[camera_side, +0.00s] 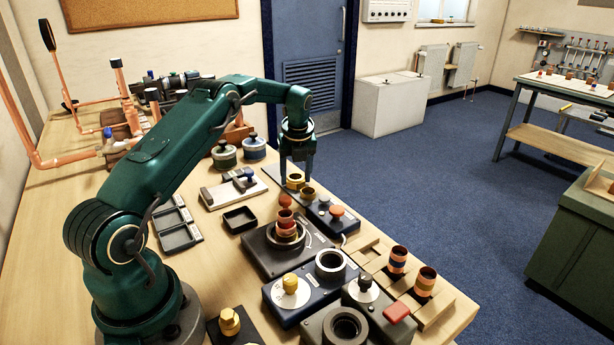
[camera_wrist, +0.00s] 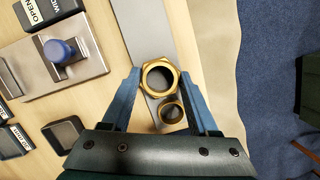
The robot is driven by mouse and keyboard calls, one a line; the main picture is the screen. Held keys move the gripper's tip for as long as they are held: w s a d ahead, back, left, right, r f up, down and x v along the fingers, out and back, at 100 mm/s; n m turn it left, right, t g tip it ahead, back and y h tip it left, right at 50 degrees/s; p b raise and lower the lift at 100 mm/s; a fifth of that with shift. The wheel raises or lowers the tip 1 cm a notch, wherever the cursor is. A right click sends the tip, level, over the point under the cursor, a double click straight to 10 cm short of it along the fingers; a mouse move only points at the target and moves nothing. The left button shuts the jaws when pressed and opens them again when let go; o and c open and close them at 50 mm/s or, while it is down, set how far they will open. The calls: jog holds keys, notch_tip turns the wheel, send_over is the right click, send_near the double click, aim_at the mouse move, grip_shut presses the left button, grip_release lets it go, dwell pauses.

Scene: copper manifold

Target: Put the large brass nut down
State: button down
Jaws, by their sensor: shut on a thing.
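The large brass nut (camera_wrist: 145,80) is a hexagonal ring, seen from above between the fingertips of my gripper (camera_wrist: 160,74) in the wrist view. The fingertips touch its two sides. In the side view my gripper (camera_side: 297,178) points down, with the large brass nut (camera_side: 295,184) low between its fingers.
A plate with a blue knob (camera_wrist: 60,51) lies left of my gripper, with an empty dark tray (camera_wrist: 66,134) nearer. Dark fixtures, including one with stacked rings (camera_side: 286,222), stand toward the front. The bench edge (camera_wrist: 215,60) is close on the right.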

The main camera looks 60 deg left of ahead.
jog(key=shift+f, duration=0.1)
jog(key=shift+c, duration=0.8)
grip_release()
jog(key=s+d+r+n+t, duration=0.1)
jog(key=s+d+r+n, duration=0.1)
jog(key=d+r, duration=0.5)
jog(key=s+d+r+n, duration=0.1)
jog(key=d+r+n, duration=0.2)
jog(key=r, duration=0.7)
jog(key=s+d+r+n+t+h, duration=0.2)
jog(key=s+d+n, duration=0.9)
jog(key=s+d, duration=0.1)
jog(key=s+d+f+n+t, duration=0.1)
jog(key=s+d+f+n, duration=0.2)
jog(key=s+n, duration=0.3)
jog(key=shift+s+d+f+h, duration=0.4)
jog(key=shift+s+f, duration=0.3)
jog(key=shift+s, duration=0.25)
